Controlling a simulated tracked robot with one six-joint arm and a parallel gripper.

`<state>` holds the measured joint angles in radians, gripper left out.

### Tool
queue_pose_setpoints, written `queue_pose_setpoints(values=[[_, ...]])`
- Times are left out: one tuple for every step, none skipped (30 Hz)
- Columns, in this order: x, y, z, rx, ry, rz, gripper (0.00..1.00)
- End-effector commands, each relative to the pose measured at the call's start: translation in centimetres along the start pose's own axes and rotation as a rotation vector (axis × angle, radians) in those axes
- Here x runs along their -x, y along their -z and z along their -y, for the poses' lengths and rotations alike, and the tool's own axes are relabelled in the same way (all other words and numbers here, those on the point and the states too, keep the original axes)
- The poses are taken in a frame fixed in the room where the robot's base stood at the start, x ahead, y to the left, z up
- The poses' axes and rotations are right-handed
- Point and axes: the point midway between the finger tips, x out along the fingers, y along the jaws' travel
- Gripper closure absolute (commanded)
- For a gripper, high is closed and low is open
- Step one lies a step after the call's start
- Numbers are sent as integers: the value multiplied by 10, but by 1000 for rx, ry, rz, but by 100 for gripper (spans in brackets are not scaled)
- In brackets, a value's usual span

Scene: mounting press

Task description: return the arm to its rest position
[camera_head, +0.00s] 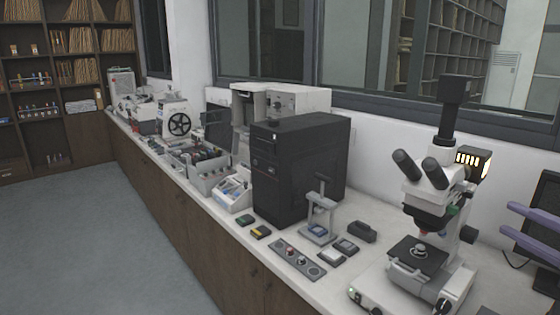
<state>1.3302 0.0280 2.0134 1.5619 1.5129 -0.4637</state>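Two purple parallel bars at the right edge look like the fingers of my gripper (525,221). A gap shows between them and I see nothing held there. They are to the right of the microscope (432,200), in front of a dark screen. The rest of my arm is out of the picture. A small grey press (320,212) stands upright on the bench, well to the left of the gripper.
A long white bench (372,262) runs along the wall. A black computer case (285,172) stands behind the press, with several small blocks and a grey strip (297,257) in front. Other instruments line the far bench. The floor (85,240) at left is clear.

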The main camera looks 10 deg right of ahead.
Motion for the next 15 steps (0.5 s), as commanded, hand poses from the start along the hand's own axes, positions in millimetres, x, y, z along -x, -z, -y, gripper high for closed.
queue_pose_setpoints(values=[[-9, -10, -1, 2, -20, 23, 67], [-15, -17, -3, 2, -35, 38, 67], [-23, -27, -6, 2, -57, 60, 67], [-30, -36, -9, 1, -76, 78, 67], [-36, -45, -11, 3, -96, 96, 67], [-44, -57, -15, 6, -123, 120, 67], [-50, -66, -18, 8, -145, 140, 67], [-56, -76, -20, 10, -166, 158, 67], [-63, -88, -24, 14, -194, 180, 67], [-67, -97, -27, 18, -215, 197, 67], [-71, -106, -30, 23, -235, 214, 67], [-76, -117, -34, 30, -262, 234, 67], [-80, -126, -37, 36, -283, 250, 67], [-83, -135, -40, 42, -303, 266, 67], [-87, -147, -44, 51, -330, 285, 67]])
